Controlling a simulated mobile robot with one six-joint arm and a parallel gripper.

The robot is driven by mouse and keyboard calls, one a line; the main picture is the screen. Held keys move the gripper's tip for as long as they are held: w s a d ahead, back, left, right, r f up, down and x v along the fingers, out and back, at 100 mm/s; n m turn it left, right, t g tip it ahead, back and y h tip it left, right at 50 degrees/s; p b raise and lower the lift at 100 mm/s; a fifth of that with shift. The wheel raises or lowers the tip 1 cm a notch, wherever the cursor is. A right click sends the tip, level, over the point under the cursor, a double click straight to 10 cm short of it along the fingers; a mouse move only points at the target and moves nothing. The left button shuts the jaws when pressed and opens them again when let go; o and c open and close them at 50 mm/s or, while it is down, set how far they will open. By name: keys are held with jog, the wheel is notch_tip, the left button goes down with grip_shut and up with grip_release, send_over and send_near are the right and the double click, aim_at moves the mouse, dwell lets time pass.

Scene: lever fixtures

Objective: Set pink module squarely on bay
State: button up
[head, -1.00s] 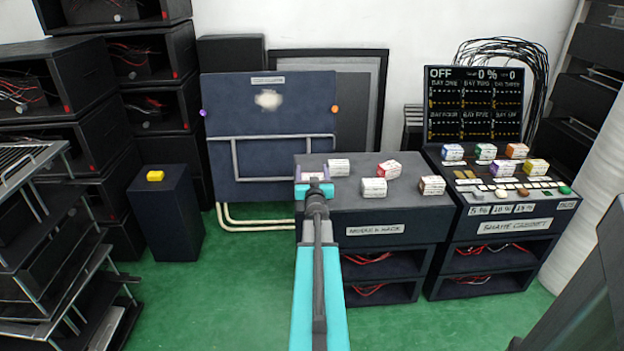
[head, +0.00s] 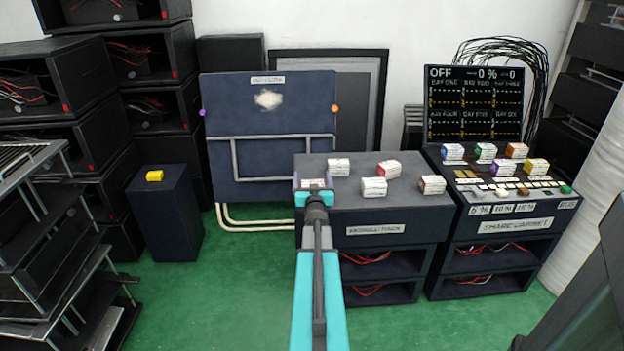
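My gripper (head: 313,183) is at the left end of the module rack top (head: 345,208), seen from behind along my arm. A small pale, pinkish patch shows at its fingertips; I cannot tell whether this is the pink module or whether it is held. No other module in view is clearly pink. The share cabinet (head: 515,220) at right carries blue (head: 453,152), green (head: 486,151), orange (head: 517,150), purple (head: 497,168) and yellow (head: 537,166) modules. Gold pads (head: 465,174) show at its left front, apparently a bare bay.
Several white-sided modules stand on the rack, including a red-topped one (head: 389,169) and a white one (head: 374,187). A display board (head: 474,103) reads OFF and 0 %. A dark panel (head: 270,125) stands behind. A yellow block (head: 154,176) sits on a pedestal at left.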

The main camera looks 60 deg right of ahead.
jog(key=shift+r+p, duration=0.1)
jog(key=shift+p, duration=0.2)
jog(key=shift+v, duration=5.4)
jog(key=shift+s+a+r+p, duration=0.15)
jog(key=shift+a+p, duration=0.15)
jog(key=shift+p, duration=0.3)
jog(key=p+v, duration=0.2)
jog(key=p, duration=0.2)
jog(key=shift+a, duration=0.1)
jog(key=shift+a, duration=0.1)
